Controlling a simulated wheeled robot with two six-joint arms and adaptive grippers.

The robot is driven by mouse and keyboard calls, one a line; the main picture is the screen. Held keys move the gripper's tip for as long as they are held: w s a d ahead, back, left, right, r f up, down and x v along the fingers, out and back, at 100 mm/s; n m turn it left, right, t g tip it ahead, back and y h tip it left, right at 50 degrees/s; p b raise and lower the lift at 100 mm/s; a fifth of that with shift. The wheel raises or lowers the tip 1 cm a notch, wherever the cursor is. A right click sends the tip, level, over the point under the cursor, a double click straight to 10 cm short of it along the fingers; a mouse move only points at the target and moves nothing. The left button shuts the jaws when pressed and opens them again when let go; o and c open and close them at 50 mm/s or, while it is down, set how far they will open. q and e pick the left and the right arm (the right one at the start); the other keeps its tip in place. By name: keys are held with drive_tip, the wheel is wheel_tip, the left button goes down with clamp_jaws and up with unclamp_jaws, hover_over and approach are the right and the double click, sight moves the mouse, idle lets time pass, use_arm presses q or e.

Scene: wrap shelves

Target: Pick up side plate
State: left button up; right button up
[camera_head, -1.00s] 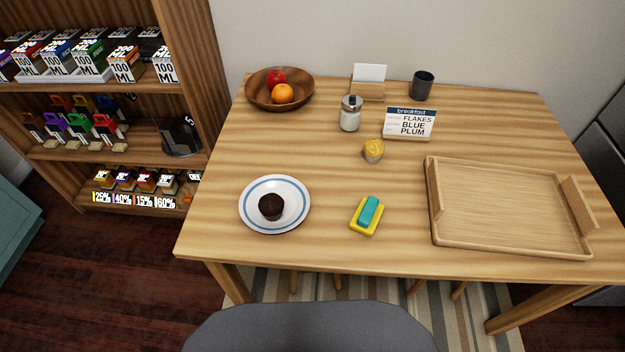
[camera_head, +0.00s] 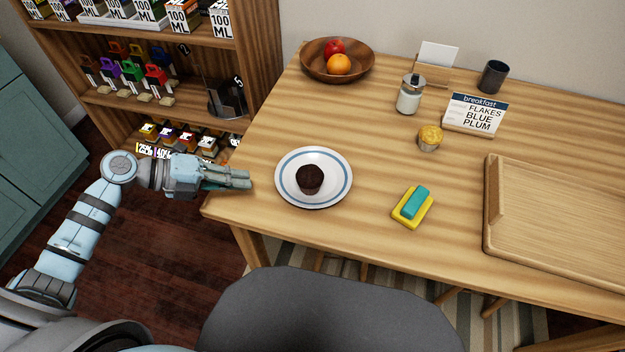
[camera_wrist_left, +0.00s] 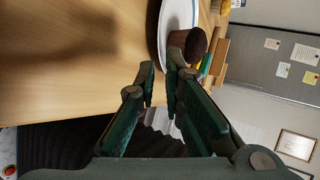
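The side plate (camera_head: 335,184) is white with a blue ring and lies flat near the left end of the wooden table. A dark brown muffin (camera_head: 310,180) sits on it. My left gripper (camera_head: 250,179) is just left of the plate at the table's left edge, pointing at it and apart from it. Its fingers are open with a narrow gap. In the left wrist view, the plate's rim (camera_wrist_left: 177,12) and the muffin (camera_wrist_left: 188,44) show beyond the left gripper's fingertips (camera_wrist_left: 160,75). My right gripper is not in view.
A yellow-and-teal sponge (camera_head: 413,207) lies right of the plate, with a yellow-topped muffin (camera_head: 430,138) behind it. A fruit bowl (camera_head: 310,68) stands at the back left. A wooden tray (camera_head: 492,205) is at the right. A grey chair (camera_head: 325,310) stands in front.

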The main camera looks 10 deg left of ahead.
sight(278, 185)
use_arm(q)
drive_tip(key=b+x, duration=0.1)
drive_tip(key=x, duration=0.7)
drive_tip(key=shift+w+d+f, duration=0.15)
drive_tip(key=shift+w+d, duration=0.1)
clamp_jaws()
